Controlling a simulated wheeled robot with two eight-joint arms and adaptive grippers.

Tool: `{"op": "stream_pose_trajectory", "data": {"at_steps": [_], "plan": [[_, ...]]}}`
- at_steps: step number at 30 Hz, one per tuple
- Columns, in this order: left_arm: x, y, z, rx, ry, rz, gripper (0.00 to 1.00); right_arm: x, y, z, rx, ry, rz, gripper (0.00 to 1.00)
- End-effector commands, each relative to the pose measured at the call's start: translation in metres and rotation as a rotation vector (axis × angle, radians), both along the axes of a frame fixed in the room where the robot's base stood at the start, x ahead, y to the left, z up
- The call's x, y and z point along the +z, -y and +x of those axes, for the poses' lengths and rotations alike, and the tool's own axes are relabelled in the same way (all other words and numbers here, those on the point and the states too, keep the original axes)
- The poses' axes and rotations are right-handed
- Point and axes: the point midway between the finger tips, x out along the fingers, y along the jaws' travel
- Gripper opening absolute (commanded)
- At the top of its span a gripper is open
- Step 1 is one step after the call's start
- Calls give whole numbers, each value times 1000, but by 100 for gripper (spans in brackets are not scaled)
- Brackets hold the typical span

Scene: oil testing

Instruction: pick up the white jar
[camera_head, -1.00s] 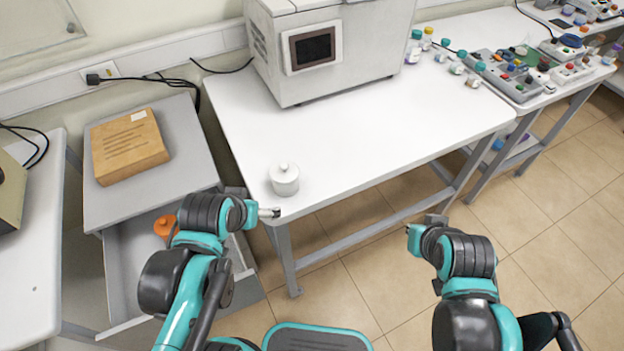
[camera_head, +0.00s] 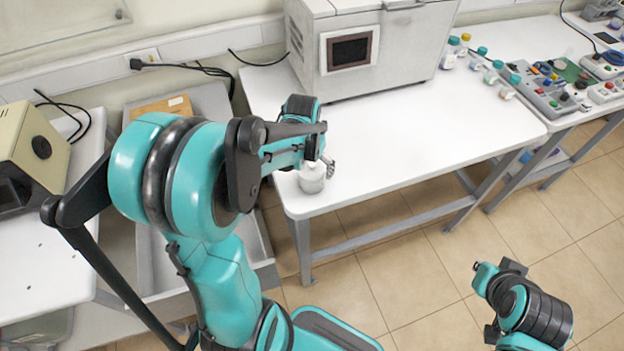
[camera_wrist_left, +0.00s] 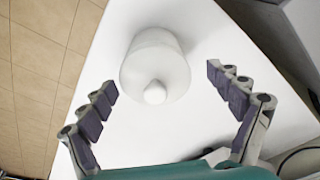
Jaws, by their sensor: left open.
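The white jar (camera_head: 312,178) with a round knob on its lid stands upright near the front left corner of the white table. My left gripper (camera_head: 328,166) is just above and beside the jar in the head view, and partly covers its top. In the left wrist view the jar (camera_wrist_left: 156,62) is seen from above, ahead of and between the two spread fingers of the left gripper (camera_wrist_left: 162,85). Both fingers are apart from it, with a gap on each side. My right gripper (camera_head: 482,275) is over the floor, well away from the table; its fingers are not clearly shown.
A large grey-white machine (camera_head: 385,50) stands at the back of the table (camera_head: 420,130). Several small bottles (camera_head: 490,70) stand at the table's right end. The table right of the jar is clear.

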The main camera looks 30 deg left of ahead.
Motion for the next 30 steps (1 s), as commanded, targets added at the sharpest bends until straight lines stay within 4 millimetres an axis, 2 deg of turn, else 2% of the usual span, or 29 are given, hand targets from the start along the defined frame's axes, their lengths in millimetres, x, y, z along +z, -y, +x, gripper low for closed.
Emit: {"op": "stream_pose_trajectory", "data": {"at_steps": [3,8,17,23,24,30], "plan": [[-22,4,3,-1,1,0,91,-11,0,0,0,0,0,0],[-42,5,6,-1,1,0,91,-19,0,0,0,0,0,0],[-45,5,6,-1,1,0,91,-18,0,0,0,0,0,0],[-44,5,6,-1,1,0,38,-18,0,0,0,0,0,0],[-44,5,6,-1,1,0,36,-18,0,0,0,0,0,0],[-44,5,6,-1,1,0,35,-18,0,0,0,0,0,0]]}}
